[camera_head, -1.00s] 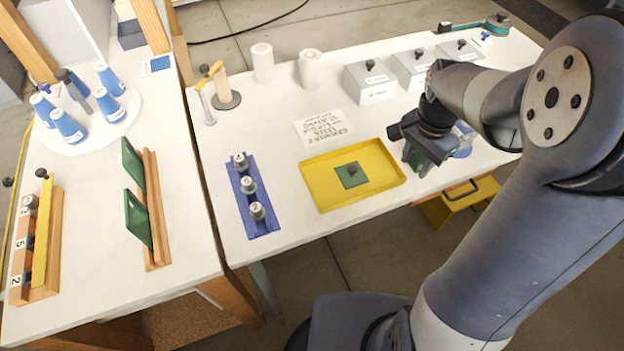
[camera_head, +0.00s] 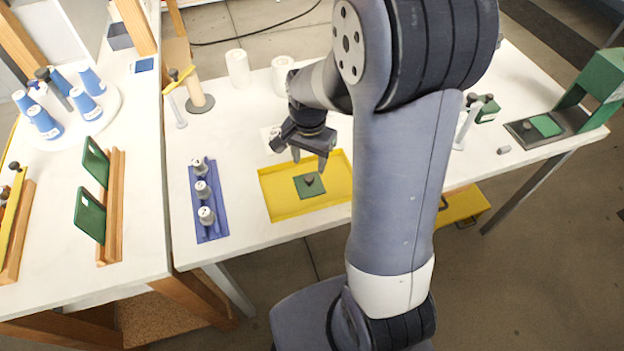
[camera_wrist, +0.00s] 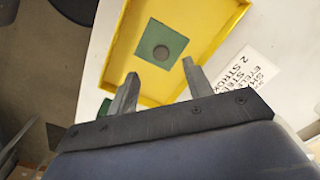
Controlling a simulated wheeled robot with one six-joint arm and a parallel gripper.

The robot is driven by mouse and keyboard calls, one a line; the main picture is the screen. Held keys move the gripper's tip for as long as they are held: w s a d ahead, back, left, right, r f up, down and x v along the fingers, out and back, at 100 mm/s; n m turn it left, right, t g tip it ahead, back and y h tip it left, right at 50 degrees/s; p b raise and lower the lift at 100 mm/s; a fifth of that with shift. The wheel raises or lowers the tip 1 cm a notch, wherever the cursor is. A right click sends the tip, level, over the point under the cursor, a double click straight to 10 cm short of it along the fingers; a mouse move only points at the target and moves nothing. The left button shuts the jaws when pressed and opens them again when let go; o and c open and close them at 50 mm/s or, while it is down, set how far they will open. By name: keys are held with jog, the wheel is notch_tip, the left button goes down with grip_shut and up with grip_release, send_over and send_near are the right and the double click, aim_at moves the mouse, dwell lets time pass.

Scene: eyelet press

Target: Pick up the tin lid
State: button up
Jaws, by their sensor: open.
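A green square plate with a dark round knob (camera_head: 307,188) lies flat in the shallow yellow tray (camera_head: 282,208). It is the lid-like piece nearest my gripper, though I cannot tell for sure that it is the tin lid. My gripper (camera_head: 309,161) is open and empty, above the back part of the tray, fingers pointing down. In the wrist view the green plate (camera_wrist: 176,36) and its knob (camera_wrist: 161,53) lie beyond the two fingertips (camera_wrist: 160,69), apart from them. The yellow tray (camera_wrist: 225,22) surrounds it there.
A blue rack (camera_head: 221,230) with several numbered weights stands left of the tray. White rolls (camera_head: 238,68) stand behind. A printed card (camera_wrist: 236,72) lies by the tray. A green press (camera_head: 590,90) stands far right. My arm hides the table's middle right.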

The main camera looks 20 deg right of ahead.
aim_at(309, 178)
jog(key=shift+s+a+f, duration=0.1)
jog(key=shift+f, duration=0.45)
jog(key=shift+w+f+p, duration=0.2)
jog(key=shift+f+p, duration=0.4)
jog(key=shift+f, duration=2.2)
jog(key=shift+c, duration=0.2)
jog(key=c, duration=1)
jog(key=shift+r, duration=0.1)
grip_shut()
